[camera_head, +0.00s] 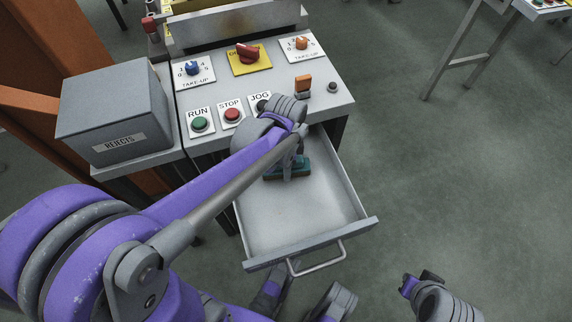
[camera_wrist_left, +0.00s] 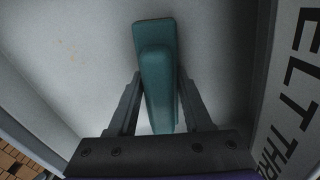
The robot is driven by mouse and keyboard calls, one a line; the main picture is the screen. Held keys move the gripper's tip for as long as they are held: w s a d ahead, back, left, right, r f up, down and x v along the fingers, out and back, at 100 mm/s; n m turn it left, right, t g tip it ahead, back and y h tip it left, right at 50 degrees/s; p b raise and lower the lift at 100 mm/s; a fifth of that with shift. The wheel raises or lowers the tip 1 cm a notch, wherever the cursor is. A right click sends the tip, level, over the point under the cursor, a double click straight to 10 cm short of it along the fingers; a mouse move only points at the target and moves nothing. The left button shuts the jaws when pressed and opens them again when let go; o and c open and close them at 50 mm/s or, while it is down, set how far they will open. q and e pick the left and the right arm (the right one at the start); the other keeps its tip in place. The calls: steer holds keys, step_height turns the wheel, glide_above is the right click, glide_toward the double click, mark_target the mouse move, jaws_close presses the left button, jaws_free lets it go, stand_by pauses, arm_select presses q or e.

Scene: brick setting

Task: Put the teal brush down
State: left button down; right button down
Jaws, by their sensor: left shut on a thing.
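The teal brush (camera_head: 273,175) is low inside the open drawer (camera_head: 300,222), near its back end under the panel edge. My left gripper (camera_head: 289,170) reaches down into the drawer and covers part of the brush. In the left wrist view, the two fingers of my left gripper (camera_wrist_left: 160,102) are shut on the raised handle of the teal brush (camera_wrist_left: 158,70), one on each side. The pale drawer floor lies behind it. I cannot tell whether the brush touches the floor. Parts of my right arm show at the bottom right; its fingers cannot be made out.
The control panel (camera_head: 230,88) with knobs and buttons stands above the drawer. A grey rejects box (camera_head: 118,112) is at its left. The drawer's front handle (camera_head: 318,266) sticks out towards me. The rest of the drawer floor looks empty. Open floor (camera_head: 450,170) lies to the right.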

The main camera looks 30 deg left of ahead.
arm_select(q)
steer(key=shift+f, duration=0.1)
steer(key=shift+f, duration=0.3)
steer(key=shift+c, duration=1.7)
jaws_free()
